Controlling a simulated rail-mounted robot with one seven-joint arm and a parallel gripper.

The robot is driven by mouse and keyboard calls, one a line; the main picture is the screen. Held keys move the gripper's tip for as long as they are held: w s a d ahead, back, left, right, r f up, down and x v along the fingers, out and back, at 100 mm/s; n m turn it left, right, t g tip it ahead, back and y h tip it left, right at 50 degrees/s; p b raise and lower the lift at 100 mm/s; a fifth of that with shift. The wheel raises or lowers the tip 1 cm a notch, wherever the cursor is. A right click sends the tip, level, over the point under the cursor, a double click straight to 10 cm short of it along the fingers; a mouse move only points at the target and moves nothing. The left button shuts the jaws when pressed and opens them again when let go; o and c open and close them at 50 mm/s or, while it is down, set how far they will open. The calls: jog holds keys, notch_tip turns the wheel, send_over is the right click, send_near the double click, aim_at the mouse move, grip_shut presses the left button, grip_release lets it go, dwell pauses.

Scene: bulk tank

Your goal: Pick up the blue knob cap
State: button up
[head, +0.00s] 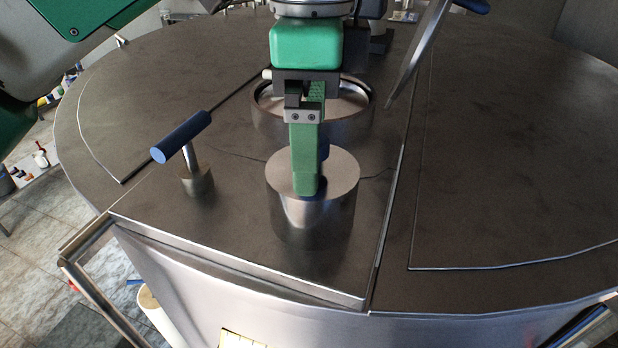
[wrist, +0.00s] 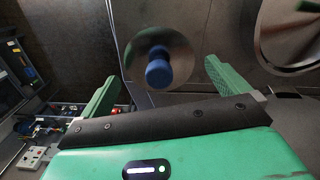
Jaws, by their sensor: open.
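The blue knob cap (wrist: 158,68) stands on a round metal lid in the wrist view, between the two green fingers of my gripper (wrist: 163,72). A gap shows on each side of the cap, so the fingers are open and do not hold it. In the head view my gripper (head: 306,186) points down over the raised metal cylinder (head: 340,170) on the tank top. How far the fingertips reach down the cap is hard to tell.
A blue-handled lever (head: 181,136) rises from a short post left of the cylinder. A round metal ring port (head: 262,115) lies just behind it. A long metal bar (head: 418,52) slants up at the back right. The tank top (head: 510,150) at right is clear.

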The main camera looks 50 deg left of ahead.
notch_tip(320, 180, down, 5)
jog(key=shift+d, duration=0.1)
jog(key=c, duration=0.7)
notch_tip(320, 180, up, 8)
jog(key=p, duration=0.9)
jog(key=shift+r, duration=1)
